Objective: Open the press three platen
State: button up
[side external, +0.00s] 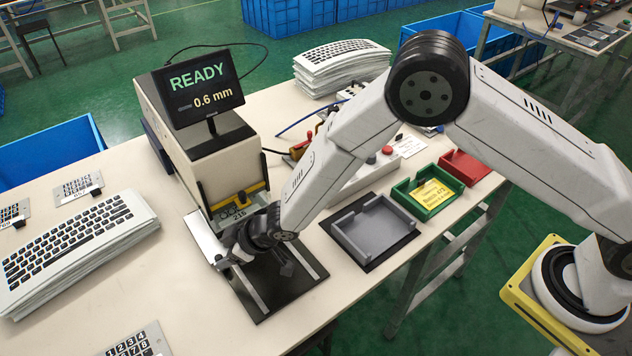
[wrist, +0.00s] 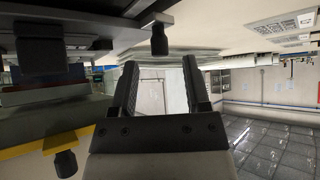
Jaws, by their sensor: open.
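The press (side external: 205,150) stands at the left centre of the table, with a screen reading READY and 0.6 mm. I cannot read a press number three on it. A pale plate (side external: 204,238) shows at its lower front, partly behind my gripper; whether this is the platen is unclear. My gripper (side external: 228,258) is low at the press front, above a dark base plate (side external: 262,293). In the wrist view my gripper (wrist: 160,65) is open, its two fingers apart with nothing between them. Contact with the press is hidden by the wrist.
Stacked keyboard films (side external: 75,250) lie left of the press and another stack (side external: 340,62) lies behind. A grey tray (side external: 374,228), a green tray (side external: 405,207) and a red tray (side external: 462,168) sit to the right. The table's front edge is close to the base plate.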

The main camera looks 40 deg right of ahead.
aim_at(219, 257)
jog(key=shift+x, duration=1.85)
jog(key=shift+c, duration=0.2)
grip_shut()
